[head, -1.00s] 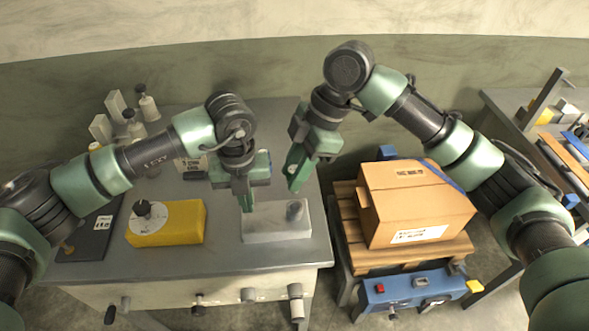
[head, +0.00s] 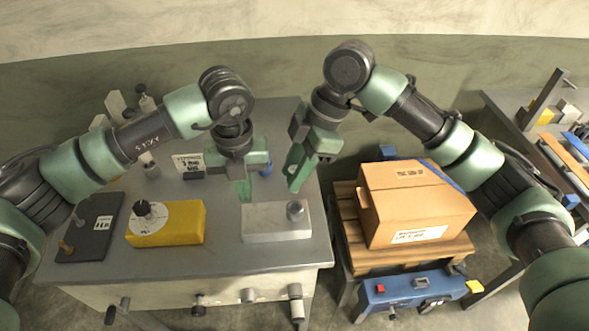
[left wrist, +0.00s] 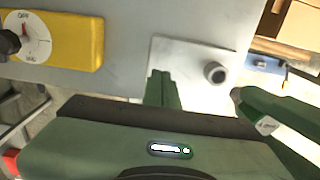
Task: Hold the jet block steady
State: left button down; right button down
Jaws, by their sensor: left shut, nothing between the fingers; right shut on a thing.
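The jet block, which I take to be the pale metal block (head: 272,226) with a short grey cylinder (head: 295,209) on its right part, lies flat at the front right of the grey table. It also shows in the left wrist view (left wrist: 185,62). My left gripper (head: 244,196) is shut and empty at the block's back left edge; its fingers also show in the left wrist view (left wrist: 161,88). My right gripper (head: 292,187) is shut, with its tips by the block's back right part.
A yellow box with a dial (head: 167,223) sits left of the block. A dark plate (head: 92,226) lies further left. A small sign (head: 187,163) stands behind. A cardboard box (head: 413,205) on a pallet stands right of the table. The table's front edge is close.

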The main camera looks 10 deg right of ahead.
aim_at(250, 218)
pick_arm(q)
notch_tip(250, 218, down, 8)
jog(key=shift+r, duration=0.15)
notch_tip(250, 218, up, 5)
jog(key=shift+r, duration=0.2)
jog(key=w+d+h, duration=0.1)
jog(key=h, duration=0.1)
jog(key=w+d+r+h, duration=0.1)
jog(key=w+d+h, duration=0.1)
jog(key=shift+w+d, duration=0.1)
jog(key=shift+w, duration=0.15)
jog(key=w+r+n+t+h, duration=0.1)
jog(key=w+r+t+h, duration=0.1)
jog(key=w+r+h, duration=0.4)
jog(key=w+a+r+n+t, duration=0.2)
jog(key=w+a+t, duration=0.2)
jog(key=w+a, duration=0.2)
jog(key=w+a+r+n+t+h, duration=0.1)
jog(key=w+a+r+n+t, duration=0.1)
jog(key=w+a+t, duration=0.2)
jog(key=shift+w+a+n, duration=0.4)
jog(key=shift+w+a, duration=1.35)
jog(key=shift+a, duration=0.2)
